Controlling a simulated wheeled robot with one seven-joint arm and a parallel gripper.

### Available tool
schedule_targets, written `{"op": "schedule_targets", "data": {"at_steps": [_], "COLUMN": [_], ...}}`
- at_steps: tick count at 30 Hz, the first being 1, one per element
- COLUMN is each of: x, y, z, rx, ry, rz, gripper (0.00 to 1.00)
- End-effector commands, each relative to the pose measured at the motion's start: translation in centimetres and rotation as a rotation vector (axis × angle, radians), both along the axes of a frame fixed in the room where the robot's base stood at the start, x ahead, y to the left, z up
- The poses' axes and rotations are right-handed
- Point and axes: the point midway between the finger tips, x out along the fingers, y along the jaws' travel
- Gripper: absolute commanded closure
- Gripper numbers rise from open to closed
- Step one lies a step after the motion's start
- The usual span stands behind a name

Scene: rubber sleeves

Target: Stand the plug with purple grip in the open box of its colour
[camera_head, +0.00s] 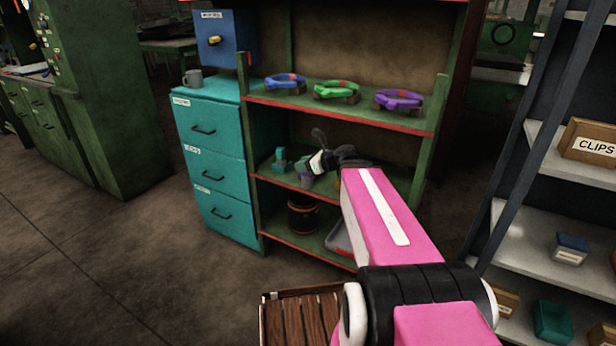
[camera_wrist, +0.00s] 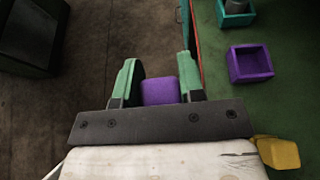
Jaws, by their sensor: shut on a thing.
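My gripper (camera_wrist: 157,72) is shut on the plug with purple grip (camera_wrist: 160,92), whose purple block shows between the two green fingers in the wrist view. The plug's lower part is hidden. In the head view my gripper (camera_head: 307,168) is small, at the front edge of the middle shelf. The open purple box (camera_wrist: 250,64) stands on the green shelf, to the right of my gripper in the wrist view. It looks empty. The gripper is apart from it, beyond the shelf's red edge and over the floor.
A teal box (camera_wrist: 236,18) with a grey thing in it stands beyond the purple box. A yellow object (camera_wrist: 277,152) is at lower right. Blue, green and purple rings (camera_head: 398,99) lie on the shelf above. A teal drawer cabinet (camera_head: 212,160) adjoins the shelf on the left.

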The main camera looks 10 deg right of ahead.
Motion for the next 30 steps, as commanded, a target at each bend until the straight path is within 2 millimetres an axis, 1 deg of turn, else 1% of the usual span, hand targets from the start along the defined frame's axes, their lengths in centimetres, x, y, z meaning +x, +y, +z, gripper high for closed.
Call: {"op": "schedule_targets", "data": {"at_steps": [1, 3, 9, 12, 15, 17, 20, 30], "x": [0.6, 1.3, 3.0, 3.5, 3.8, 4.3, 5.6, 11.9], "y": [0.9, 2.1, 5.8, 7.0, 7.7, 7.7, 6.8, 1.9], "z": [-0.4, -1.0, -2.7, -3.3, -3.6, -3.7, -3.8, -3.8], "rx": [0.001, 0.001, 0.0, 0.0, -0.002, -0.002, -0.002, -0.002], "ry": [0.001, 0.001, 0.001, 0.001, 0.001, 0.0, 0.0, 0.001], "rz": [0.001, -0.003, -0.013, -0.019, -0.022, -0.024, -0.027, -0.026], "gripper": [0.95, 0.95, 0.95, 0.95, 0.95, 0.95, 0.95, 0.95]}}
